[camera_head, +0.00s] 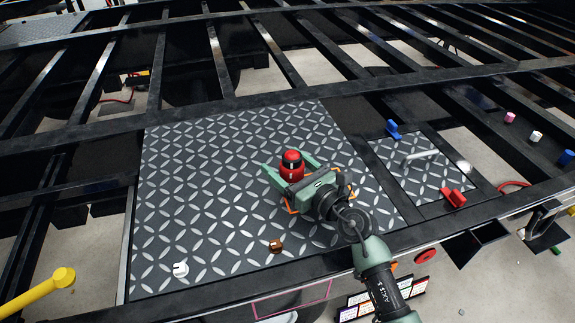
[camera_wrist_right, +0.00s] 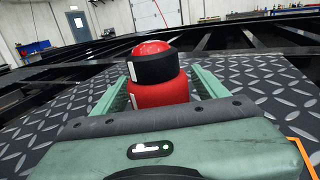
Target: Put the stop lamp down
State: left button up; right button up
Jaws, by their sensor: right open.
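The stop lamp (camera_head: 291,165) is red with a black band and stands upright on the diamond-patterned metal plate (camera_head: 190,190). My right gripper (camera_head: 290,172) is open, with one green finger on each side of the lamp. In the right wrist view the lamp (camera_wrist_right: 155,75) stands between the two fingers (camera_wrist_right: 158,88), and the gripper body hides its base. Small gaps seem to show beside the lamp, but I cannot tell whether a finger touches it. My left gripper is not in view.
A white piece (camera_head: 180,269) and a brown piece (camera_head: 275,246) lie near the plate's front edge. A smaller plate (camera_head: 425,175) at right has a handle, a blue clip (camera_head: 393,130) and a red clip (camera_head: 453,198). Black frame beams (camera_head: 215,60) with open gaps lie behind.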

aim_at(300, 177)
jog(key=v, duration=1.1)
jog(key=shift+b, duration=0.4)
jog(key=shift+s+d+r, duration=0.1)
jog(key=shift+s+d, duration=0.25)
jog(key=shift+s, duration=0.05)
